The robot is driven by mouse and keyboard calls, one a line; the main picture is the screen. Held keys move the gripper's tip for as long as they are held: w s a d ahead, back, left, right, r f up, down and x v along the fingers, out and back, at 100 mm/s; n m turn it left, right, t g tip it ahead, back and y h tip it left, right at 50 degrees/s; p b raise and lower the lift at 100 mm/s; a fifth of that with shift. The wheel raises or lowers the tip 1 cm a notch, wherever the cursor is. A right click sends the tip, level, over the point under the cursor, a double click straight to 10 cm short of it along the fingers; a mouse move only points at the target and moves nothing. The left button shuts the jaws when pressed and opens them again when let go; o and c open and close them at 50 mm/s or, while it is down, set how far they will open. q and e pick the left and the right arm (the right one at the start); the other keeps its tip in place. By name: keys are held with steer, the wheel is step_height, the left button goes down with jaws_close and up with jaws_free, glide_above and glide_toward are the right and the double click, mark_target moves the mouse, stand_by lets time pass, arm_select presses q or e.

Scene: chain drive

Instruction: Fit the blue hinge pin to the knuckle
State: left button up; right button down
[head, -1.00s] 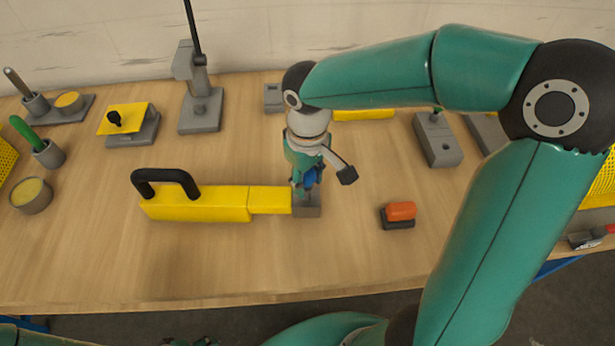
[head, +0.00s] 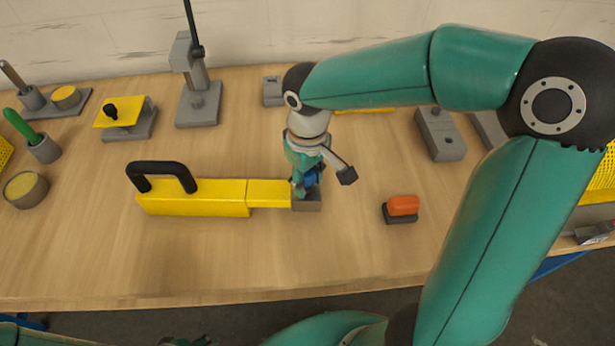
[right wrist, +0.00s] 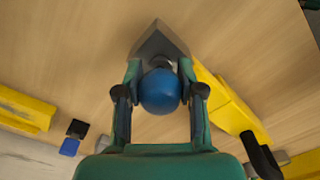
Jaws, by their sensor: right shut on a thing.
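The blue hinge pin (right wrist: 160,91) shows its round blue head between the two fingers of my right gripper (right wrist: 160,88) in the right wrist view. The right gripper (head: 304,184) is shut on it and points down over the grey knuckle block (head: 308,202). The knuckle (right wrist: 158,42) lies just beyond the pin head, at the end of a yellow bar (head: 269,193). The fingers hide most of the pin in the head view, and I cannot tell how deep its shank sits. My left gripper is not in view.
A yellow body with a black handle (head: 166,170) joins the bar on the left. An orange-topped block (head: 403,205) stands to the right. Grey fixtures and cups line the back and left. The front of the wooden table (head: 220,265) is clear.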

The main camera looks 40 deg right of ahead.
steer(key=shift+f+b, duration=0.35)
steer(key=shift+f, duration=0.15)
steer(key=c, duration=0.6)
jaws_free()
steer(key=shift+c, duration=0.2)
step_height(320, 180, up, 12)
